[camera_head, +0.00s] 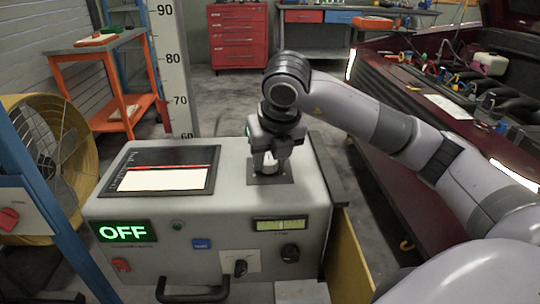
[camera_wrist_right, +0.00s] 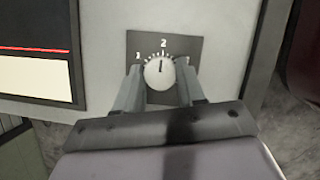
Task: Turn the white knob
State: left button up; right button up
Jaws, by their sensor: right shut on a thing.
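The white knob (camera_wrist_right: 160,72) sits on a dark square plate (camera_wrist_right: 190,50) with number marks around it, on top of the grey machine. Its pointer line points up toward the 2. In the head view the knob (camera_head: 268,165) shows only partly under my gripper. My right gripper (camera_head: 270,158) points down over the plate, and its two fingers are shut on the knob from either side, as the right wrist view (camera_wrist_right: 158,88) also shows. My left gripper is not in view.
The grey machine (camera_head: 240,205) has a screen (camera_head: 165,170) left of the knob, a green OFF display (camera_head: 124,231) and black front knobs (camera_head: 290,251). A yellow fan (camera_head: 50,150) stands left. A dark red vehicle (camera_head: 400,110) with an open engine bay is at right.

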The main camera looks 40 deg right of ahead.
aim_at(275, 180)
jog(key=o, duration=1)
jog(key=shift+o, duration=0.2)
jog(key=p+v, duration=0.1)
jog(key=v, duration=0.6)
jog(key=shift+r, duration=0.1)
